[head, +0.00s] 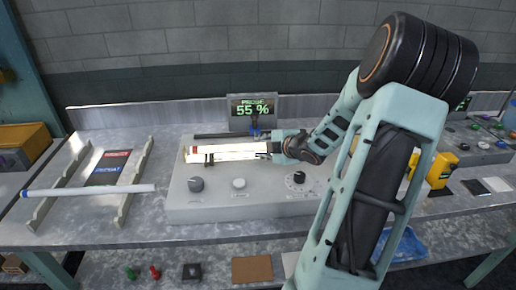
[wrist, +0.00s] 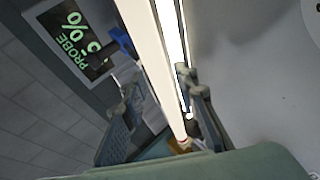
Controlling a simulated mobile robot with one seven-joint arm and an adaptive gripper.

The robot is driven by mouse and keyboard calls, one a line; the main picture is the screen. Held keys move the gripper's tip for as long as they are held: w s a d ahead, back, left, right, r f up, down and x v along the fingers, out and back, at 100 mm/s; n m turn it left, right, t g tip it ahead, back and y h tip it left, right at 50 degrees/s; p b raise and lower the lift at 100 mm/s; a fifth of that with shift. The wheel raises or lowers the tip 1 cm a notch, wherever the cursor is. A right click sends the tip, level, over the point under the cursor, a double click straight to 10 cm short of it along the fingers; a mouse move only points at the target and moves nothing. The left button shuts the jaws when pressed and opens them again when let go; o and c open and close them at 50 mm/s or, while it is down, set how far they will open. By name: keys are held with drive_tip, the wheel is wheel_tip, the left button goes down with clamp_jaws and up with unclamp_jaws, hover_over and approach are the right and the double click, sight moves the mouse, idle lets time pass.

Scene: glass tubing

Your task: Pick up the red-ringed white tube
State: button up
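The red-ringed white tube (head: 225,149) lies level along the grey tester box, its red ring near its left end. A bright glow along it makes its edges hard to tell. My gripper (head: 268,148) is at the tube's right part. In the wrist view, the pale tube (wrist: 165,65) runs between my gripper's two fingers (wrist: 158,115). The fingers stand apart, with a gap between the left finger and the tube. A bright strip (wrist: 176,40) lies right beside the tube.
A blue-ringed white tube (head: 90,191) lies across a rack (head: 128,195) at the left. The tester (head: 240,208) has knobs, and a display (head: 252,109) reading 55 % stands behind it. Yellow devices (head: 441,170) are at the right. A grey wall backs the bench.

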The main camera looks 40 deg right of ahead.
drive_tip(key=shift+c, duration=0.3)
clamp_jaws()
drive_tip(key=shift+r, duration=0.1)
